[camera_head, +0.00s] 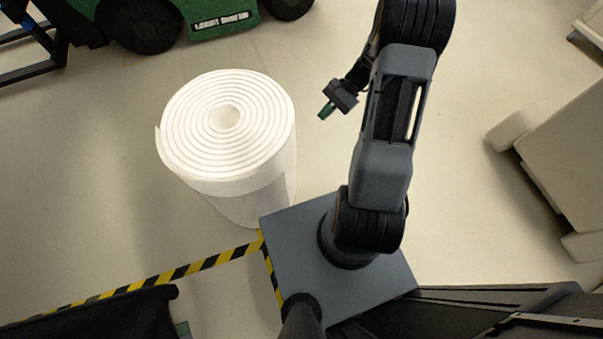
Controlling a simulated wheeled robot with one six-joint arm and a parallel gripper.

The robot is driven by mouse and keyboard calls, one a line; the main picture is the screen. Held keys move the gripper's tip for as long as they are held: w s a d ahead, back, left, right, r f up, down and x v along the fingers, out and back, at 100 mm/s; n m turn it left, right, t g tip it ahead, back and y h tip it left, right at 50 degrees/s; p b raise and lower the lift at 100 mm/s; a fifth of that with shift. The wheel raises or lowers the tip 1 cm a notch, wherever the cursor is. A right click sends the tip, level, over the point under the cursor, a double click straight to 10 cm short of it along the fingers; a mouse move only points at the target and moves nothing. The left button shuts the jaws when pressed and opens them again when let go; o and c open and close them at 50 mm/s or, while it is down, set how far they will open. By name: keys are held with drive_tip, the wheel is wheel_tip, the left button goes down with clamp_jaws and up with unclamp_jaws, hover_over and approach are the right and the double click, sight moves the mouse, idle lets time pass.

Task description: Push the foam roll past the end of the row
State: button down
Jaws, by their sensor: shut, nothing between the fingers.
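The foam roll (250,175) is a large white spiral-wound cylinder standing upright on the pale floor, left of my arm. Its lower right side is partly hidden by my grey base plate. My gripper (326,112) is small and dark with a greenish tip, to the right of the roll's top edge in the picture. It looks shut and empty. A gap shows between it and the roll in this view; its height against the roll is hard to tell.
A green forklift (205,22) stands at the top left. Yellow-black floor tape (170,277) runs at the lower left, by a dark covered shape (100,312). Pale covered objects (570,150) stand at the right. Open floor (70,160) lies left of the roll.

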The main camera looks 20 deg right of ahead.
drive_tip(key=s+d+f+m+t+y+b, duration=0.25)
drive_tip(key=f+m+t+b, duration=0.3)
drive_tip(key=f, duration=1.15)
drive_tip(key=s+d+f+m+t+y+b, duration=0.1)
drive_tip(key=d+f+m+t+y+b, duration=0.4)
drive_tip(key=f, duration=1.3)
drive_tip(key=w+a+m+h+b, duration=0.1)
drive_tip(key=w+a+b, duration=0.2)
drive_tip(key=a, duration=1.1)
drive_tip(key=w+g, duration=0.1)
drive_tip(key=w, duration=0.1)
drive_tip(key=shift+w+a+r, duration=0.15)
drive_tip(key=shift+w+r, duration=0.15)
